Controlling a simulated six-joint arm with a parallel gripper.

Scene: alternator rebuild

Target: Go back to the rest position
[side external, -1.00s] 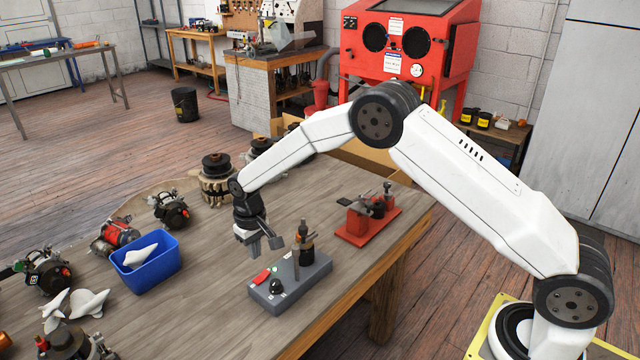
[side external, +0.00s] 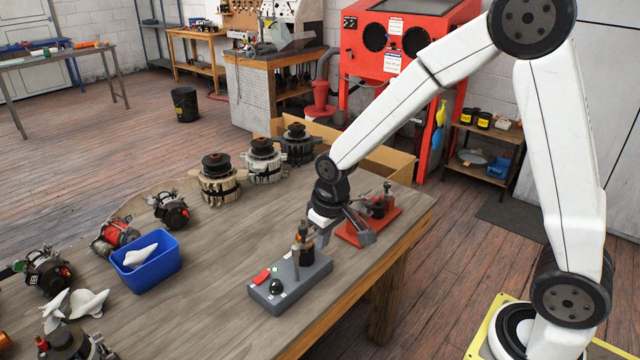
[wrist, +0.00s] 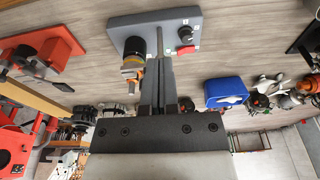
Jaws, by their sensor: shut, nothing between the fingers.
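My gripper (side external: 362,229) hangs over the right part of the wooden workbench (side external: 225,255), close to the red fixture and up and right of the grey control box. Its fingers are together with nothing between them. In the wrist view my gripper (wrist: 158,58) shows as dark parallel fingers pointing toward the grey box (wrist: 190,22). My white arm arches high from its base at the lower right. The grey box (side external: 262,298) carries a red switch, a black knob and an upright dark cylinder with a brass-coloured top.
The red fixture (side external: 388,221) stands at the bench's right side, partly behind my gripper. A blue bin (side external: 150,275) with a white cloth stands left of centre. Several alternators (side external: 218,185) line the bench's back and left. A cardboard box (side external: 397,165) is behind. The air above the bench's middle is clear.

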